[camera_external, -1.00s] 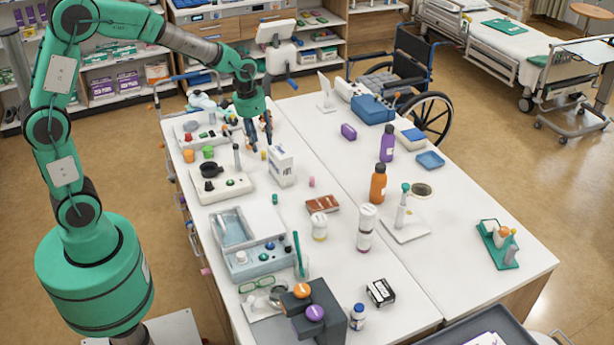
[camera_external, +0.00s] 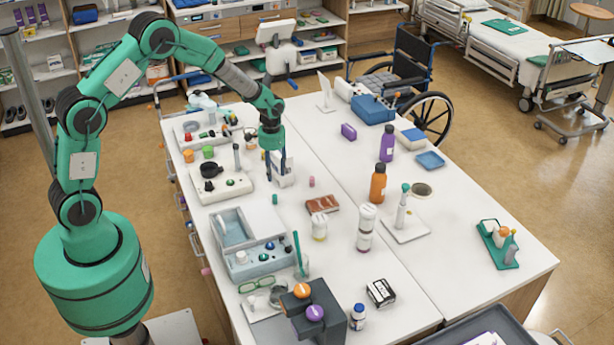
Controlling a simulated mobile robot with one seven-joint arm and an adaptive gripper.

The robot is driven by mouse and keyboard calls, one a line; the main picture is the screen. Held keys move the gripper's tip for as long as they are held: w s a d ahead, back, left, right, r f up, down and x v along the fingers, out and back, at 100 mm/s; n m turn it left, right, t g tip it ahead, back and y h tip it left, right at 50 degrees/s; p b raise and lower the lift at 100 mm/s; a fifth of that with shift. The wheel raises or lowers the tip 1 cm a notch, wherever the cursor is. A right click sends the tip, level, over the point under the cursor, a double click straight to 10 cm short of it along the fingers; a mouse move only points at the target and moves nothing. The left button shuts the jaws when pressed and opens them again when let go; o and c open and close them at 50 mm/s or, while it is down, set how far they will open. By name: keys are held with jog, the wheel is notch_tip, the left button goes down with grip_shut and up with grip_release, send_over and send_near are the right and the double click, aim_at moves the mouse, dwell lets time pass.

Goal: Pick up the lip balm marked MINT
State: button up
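No MINT lettering is readable at this size, so I cannot tell for sure which item is the marked lip balm. A small teal cylinder (camera_external: 275,199) stands on the white table, and a small pink one (camera_external: 311,181) stands to its right. My gripper (camera_external: 276,178) points down in front of a white box (camera_external: 289,172), partly hiding it. Its two fingers look apart, with nothing seen between them. The fingertips appear above the teal cylinder in the picture; their height over the table is unclear.
Left of the gripper is a white tray (camera_external: 238,190) with a black dish. Below are a blue-grey bin (camera_external: 238,226), a brown wallet-like item (camera_external: 322,205) and a white-lidded jar (camera_external: 319,227). Orange (camera_external: 378,184) and purple (camera_external: 387,145) bottles stand right.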

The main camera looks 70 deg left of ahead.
aim_at(275, 195)
jog(key=shift+f, duration=0.1)
jog(key=shift+f, duration=4.2)
jog(key=shift+f, duration=2.6)
jog(key=c, duration=0.9)
